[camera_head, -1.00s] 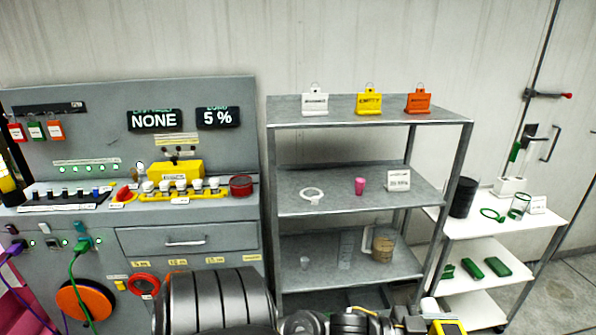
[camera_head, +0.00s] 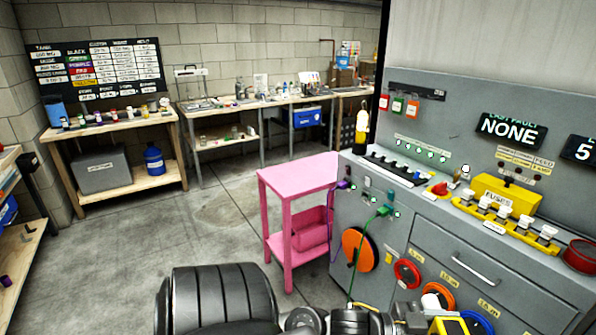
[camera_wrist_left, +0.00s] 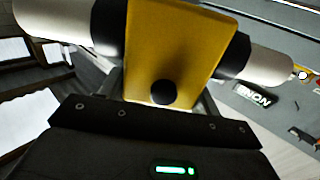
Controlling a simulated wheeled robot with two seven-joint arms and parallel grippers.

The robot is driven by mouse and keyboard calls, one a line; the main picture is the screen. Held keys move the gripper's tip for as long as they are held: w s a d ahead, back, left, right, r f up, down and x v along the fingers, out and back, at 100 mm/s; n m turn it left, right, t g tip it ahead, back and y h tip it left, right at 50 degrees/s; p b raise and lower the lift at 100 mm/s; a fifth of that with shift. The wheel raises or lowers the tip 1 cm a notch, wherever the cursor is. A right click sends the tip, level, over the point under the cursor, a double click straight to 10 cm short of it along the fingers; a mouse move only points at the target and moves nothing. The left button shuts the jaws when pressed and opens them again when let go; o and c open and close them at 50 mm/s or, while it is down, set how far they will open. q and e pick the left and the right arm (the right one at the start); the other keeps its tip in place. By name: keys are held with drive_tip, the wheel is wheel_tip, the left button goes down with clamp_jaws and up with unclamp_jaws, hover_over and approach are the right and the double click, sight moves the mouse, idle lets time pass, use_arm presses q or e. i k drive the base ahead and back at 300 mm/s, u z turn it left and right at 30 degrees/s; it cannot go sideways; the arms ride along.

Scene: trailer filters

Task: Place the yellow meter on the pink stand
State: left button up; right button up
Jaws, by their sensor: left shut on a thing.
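The yellow meter (camera_wrist_left: 170,70) is held between the two pale, black-padded fingers of my left gripper (camera_wrist_left: 172,42), which is shut on it. A corner of the meter (camera_head: 448,326) also shows at the bottom edge of the head view, in front of the grey cabinet. The pink stand (camera_head: 292,177) is in the middle of the head view, left of the cabinet. Its top looks bare, and a pink bin (camera_head: 308,230) sits on its lower shelf. The meter is apart from the stand, nearer to me and to its right. My right gripper is not in view.
The grey cabinet (camera_head: 480,245) stands close beside the stand, with cables and an orange reel (camera_head: 357,250) on its front. Wooden benches (camera_head: 130,125) line the far wall. The floor (camera_head: 215,215) left of the stand is clear.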

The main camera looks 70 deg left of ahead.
sight(304, 181)
drive_tip(key=u, duration=1.45)
drive_tip(key=i, duration=2.15)
